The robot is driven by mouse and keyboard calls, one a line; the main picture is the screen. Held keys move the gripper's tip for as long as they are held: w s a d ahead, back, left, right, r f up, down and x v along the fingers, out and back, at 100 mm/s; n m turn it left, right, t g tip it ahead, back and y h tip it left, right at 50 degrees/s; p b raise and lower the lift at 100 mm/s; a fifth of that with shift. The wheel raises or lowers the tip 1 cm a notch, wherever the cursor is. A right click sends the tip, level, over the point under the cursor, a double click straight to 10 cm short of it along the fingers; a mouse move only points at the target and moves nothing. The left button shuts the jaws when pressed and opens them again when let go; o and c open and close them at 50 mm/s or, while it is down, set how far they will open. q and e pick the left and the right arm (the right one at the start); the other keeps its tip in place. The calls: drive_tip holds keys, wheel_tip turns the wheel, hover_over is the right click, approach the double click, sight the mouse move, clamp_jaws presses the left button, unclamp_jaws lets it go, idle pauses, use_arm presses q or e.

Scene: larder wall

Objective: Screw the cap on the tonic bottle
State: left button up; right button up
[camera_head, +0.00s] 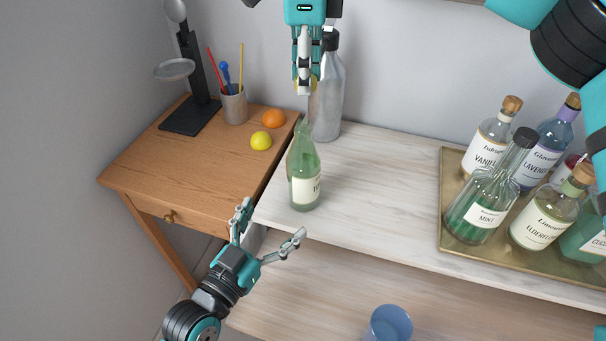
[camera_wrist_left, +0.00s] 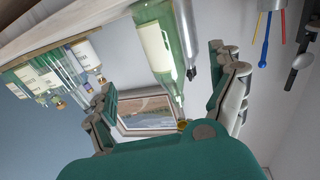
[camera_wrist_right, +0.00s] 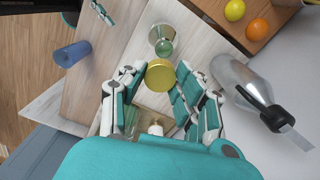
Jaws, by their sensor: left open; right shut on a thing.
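The tonic bottle (camera_head: 304,176), green glass with a pale label, stands upright and uncapped on the white shelf near its left end. It also shows in the left wrist view (camera_wrist_left: 157,45) and, from above, in the right wrist view (camera_wrist_right: 163,45). My right gripper (camera_head: 304,90) is shut on a yellow-gold cap (camera_wrist_right: 160,75) and holds it above the bottle's mouth, apart from it. The cap is mostly hidden by the fingers in the head view. My left gripper (camera_head: 270,226) is open and empty in front of the shelf edge, lower left of the bottle.
A grey metal flask (camera_head: 327,95) with a black top stands close behind the bottle. A brass tray (camera_head: 453,185) of several labelled bottles is at the right. A blue cup (camera_head: 390,323) is on the lower level. The shelf between bottle and tray is clear.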

sight(295, 189)
drive_tip(key=shift+w+a+f, duration=0.15)
drive_tip(key=shift+w+a, duration=0.05)
drive_tip(key=shift+a, duration=0.05)
use_arm(q)
drive_tip(key=x, duration=1.1)
drive_tip(key=shift+w+a+f, duration=0.2)
drive_tip(key=shift+w+a, duration=0.05)
drive_tip(key=shift+w, duration=0.05)
use_arm(e)
drive_tip(key=shift+w, duration=0.2)
use_arm(q)
drive_tip(key=shift+w+d, duration=0.3)
drive_tip(key=shift+w, duration=0.15)
drive_tip(key=c, duration=1.8)
use_arm(e)
drive_tip(key=shift+s+f, duration=0.15)
drive_tip(key=shift+f, duration=2.35)
drive_tip(key=shift+f, duration=0.9)
drive_tip(key=shift+f, duration=0.55)
